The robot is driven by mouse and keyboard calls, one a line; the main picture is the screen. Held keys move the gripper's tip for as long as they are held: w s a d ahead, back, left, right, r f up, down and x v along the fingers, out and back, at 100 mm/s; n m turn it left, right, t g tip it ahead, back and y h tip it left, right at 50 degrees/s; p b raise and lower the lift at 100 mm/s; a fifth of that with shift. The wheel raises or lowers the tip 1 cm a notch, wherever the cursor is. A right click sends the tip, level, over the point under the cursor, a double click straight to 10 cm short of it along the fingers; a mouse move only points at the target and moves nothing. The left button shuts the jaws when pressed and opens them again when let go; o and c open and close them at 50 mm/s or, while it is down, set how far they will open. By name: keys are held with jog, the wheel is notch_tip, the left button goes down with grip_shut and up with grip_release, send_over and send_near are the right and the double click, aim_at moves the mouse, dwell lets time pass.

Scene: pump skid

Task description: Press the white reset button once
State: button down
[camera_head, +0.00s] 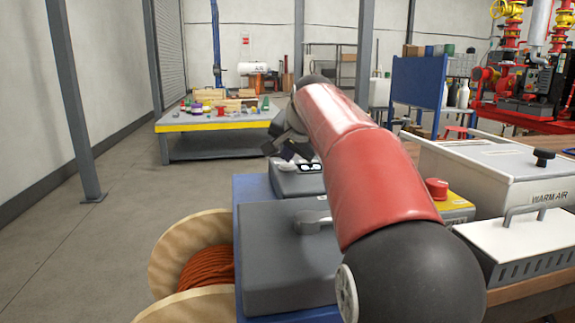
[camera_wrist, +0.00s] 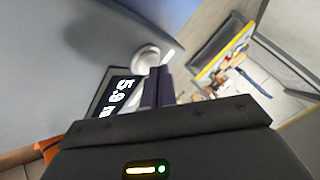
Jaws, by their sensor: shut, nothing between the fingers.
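The white round button (camera_wrist: 146,56) sits on a grey box (camera_wrist: 65,35) in the wrist view. It is next to a black display (camera_wrist: 117,98) that reads "5.9" with a partly hidden unit. My gripper (camera_wrist: 159,70) is shut and empty. Its fingertips overlap the button's lower edge in the wrist view; I cannot tell whether they touch it. In the head view my gripper (camera_head: 288,152) is over the far grey box, beside the display (camera_head: 310,167). My red arm covers part of that box.
A nearer grey box (camera_head: 280,262) with a handle stands in front. A cable reel (camera_head: 170,262) is at the left. A yellow box with a red knob (camera_head: 437,188) and white units (camera_head: 500,170) are at the right. A low table (camera_head: 215,125) stands behind.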

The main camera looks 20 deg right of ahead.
aim_at(289, 166)
jog(key=shift+f, duration=0.3)
jog(key=shift+r, duration=0.1)
dwell(0.3)
jog(key=shift+r+p, duration=0.8)
jog(key=shift+r, duration=0.05)
notch_tip(289, 166, up, 5)
jog(key=p, duration=0.5)
jog(key=shift+r, duration=0.1)
dwell(0.3)
